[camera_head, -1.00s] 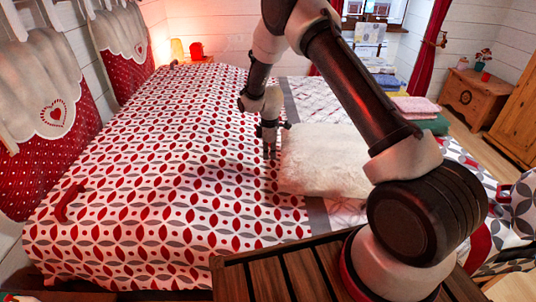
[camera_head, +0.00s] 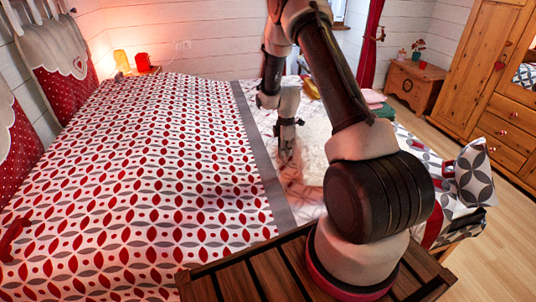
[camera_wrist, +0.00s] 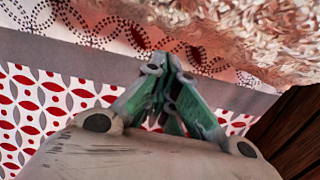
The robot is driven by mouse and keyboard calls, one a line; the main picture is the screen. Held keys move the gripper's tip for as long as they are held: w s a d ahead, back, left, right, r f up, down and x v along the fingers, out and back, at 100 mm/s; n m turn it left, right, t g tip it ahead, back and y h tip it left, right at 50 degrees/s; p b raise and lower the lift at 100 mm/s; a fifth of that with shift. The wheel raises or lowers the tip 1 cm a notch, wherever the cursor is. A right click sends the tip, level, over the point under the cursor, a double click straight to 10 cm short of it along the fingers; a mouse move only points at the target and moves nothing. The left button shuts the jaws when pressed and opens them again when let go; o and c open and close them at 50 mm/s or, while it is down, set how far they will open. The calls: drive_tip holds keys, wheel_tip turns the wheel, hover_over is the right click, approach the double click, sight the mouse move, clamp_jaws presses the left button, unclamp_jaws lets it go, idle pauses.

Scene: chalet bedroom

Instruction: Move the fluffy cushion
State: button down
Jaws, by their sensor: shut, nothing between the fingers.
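The fluffy cushion (camera_head: 314,145) is cream-white and lies on the bed, on the light patterned strip to the right of the grey band. My arm hides much of it in the head view. In the wrist view its shaggy edge (camera_wrist: 255,30) fills the top right. My gripper (camera_head: 287,153) points down at the cushion's left side, over the light strip. In the wrist view my gripper (camera_wrist: 163,62) has its fingers together with nothing between them, just short of the cushion's edge. I cannot tell whether they touch it.
The bed cover (camera_head: 150,170), red, white and grey, fills the left and is mostly clear. Folded cloths (camera_head: 376,103) lie behind my arm. A grey patterned pillow (camera_head: 474,172) stands at the right. A wooden chest (camera_head: 415,85) and wardrobe (camera_head: 490,60) stand beyond.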

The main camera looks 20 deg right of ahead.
drive_tip(key=shift+s+d, duration=0.1)
drive_tip(key=shift+d, duration=0.35)
